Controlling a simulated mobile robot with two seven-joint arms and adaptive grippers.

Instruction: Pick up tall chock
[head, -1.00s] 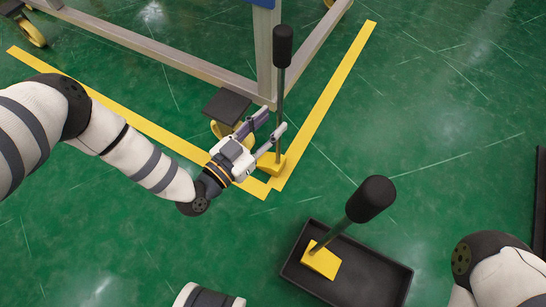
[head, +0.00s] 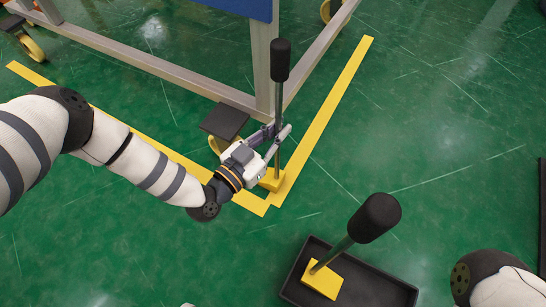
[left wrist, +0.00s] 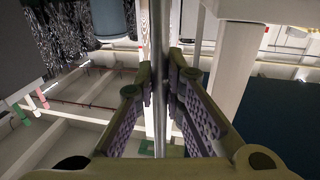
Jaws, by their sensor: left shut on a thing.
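A tall chock (head: 280,95) stands upright on the floor by the corner of the yellow tape, with a yellow wedge base, a thin metal rod and a black grip on top. My left gripper (head: 281,133) is shut on its rod, above the base. In the left wrist view the rod (left wrist: 160,60) runs between the two finger pads. A second chock (head: 366,224) with a black grip and yellow base stands tilted in a black tray (head: 405,288) at the front. My right gripper is out of view; only part of my right arm shows at the lower right.
A metal cart frame (head: 264,65) with a caster and a black pad (head: 225,121) stands just behind and left of the held chock. Yellow tape (head: 325,105) marks a corner on the green floor. The floor to the right is mostly clear.

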